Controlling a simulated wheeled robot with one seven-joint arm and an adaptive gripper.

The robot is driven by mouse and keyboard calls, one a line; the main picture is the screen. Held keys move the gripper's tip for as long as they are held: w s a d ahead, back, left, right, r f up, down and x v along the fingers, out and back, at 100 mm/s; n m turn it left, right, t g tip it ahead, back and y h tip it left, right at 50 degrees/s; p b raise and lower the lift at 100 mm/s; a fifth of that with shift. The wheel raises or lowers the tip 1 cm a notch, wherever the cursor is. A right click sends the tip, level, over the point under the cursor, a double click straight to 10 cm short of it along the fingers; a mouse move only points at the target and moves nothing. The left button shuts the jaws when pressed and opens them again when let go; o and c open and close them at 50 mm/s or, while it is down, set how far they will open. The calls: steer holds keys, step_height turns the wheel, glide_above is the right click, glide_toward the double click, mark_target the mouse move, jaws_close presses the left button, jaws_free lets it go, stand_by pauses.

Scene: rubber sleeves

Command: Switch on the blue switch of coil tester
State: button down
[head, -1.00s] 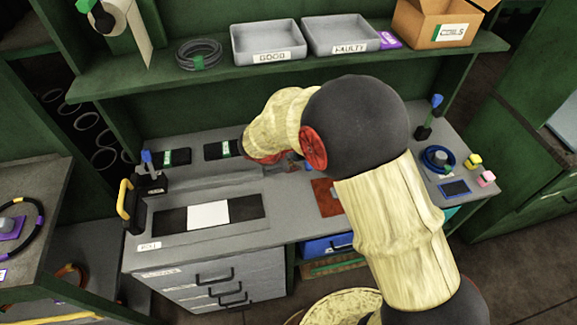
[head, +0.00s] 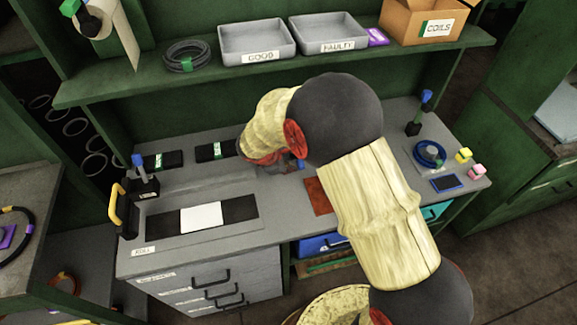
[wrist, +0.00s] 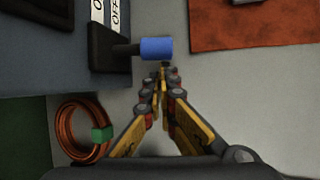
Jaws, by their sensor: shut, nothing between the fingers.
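The blue switch (wrist: 157,48) shows in the wrist view as a blue-capped lever sticking out to the right from a black base (wrist: 103,47). The base is fixed to a grey-blue box (wrist: 50,60), with ON and OFF labels (wrist: 115,14) above it. My gripper (wrist: 162,72) is shut and empty, its fingertips just below the blue cap in the picture. I cannot tell whether they touch it. In the head view my arm hides most of this area; a small blue spot (head: 300,164) shows beside the wrist.
A copper coil with a green band (wrist: 85,130) lies left of the fingers. A red-brown mat (head: 318,197) lies on the bench. Other blue-topped levers stand at the bench's left (head: 139,161) and right (head: 427,97). A shelf with grey trays (head: 258,42) runs behind.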

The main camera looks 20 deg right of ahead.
steer(key=shift+s+r+n+g+p, duration=0.15)
steer(key=shift+r+g+p, duration=0.35)
steer(key=shift+p, duration=1.55)
steer(key=shift+r+n+g+p, duration=0.15)
steer(key=shift+g+p, duration=0.55)
steer(key=shift+p, duration=1.35)
steer(key=shift+r+n+g+p, duration=0.15)
steer(key=shift+r+g+p, duration=0.35)
steer(key=shift+p, duration=1.2)
steer(key=shift+r+n+g+p, duration=0.15)
steer(key=shift+g+p, duration=0.65)
steer(key=shift+p, duration=0.9)
steer(key=shift+r+p, duration=0.35)
steer(key=shift+p, duration=0.05)
steer(key=shift+r+p, duration=0.45)
steer(key=shift+r, duration=0.2)
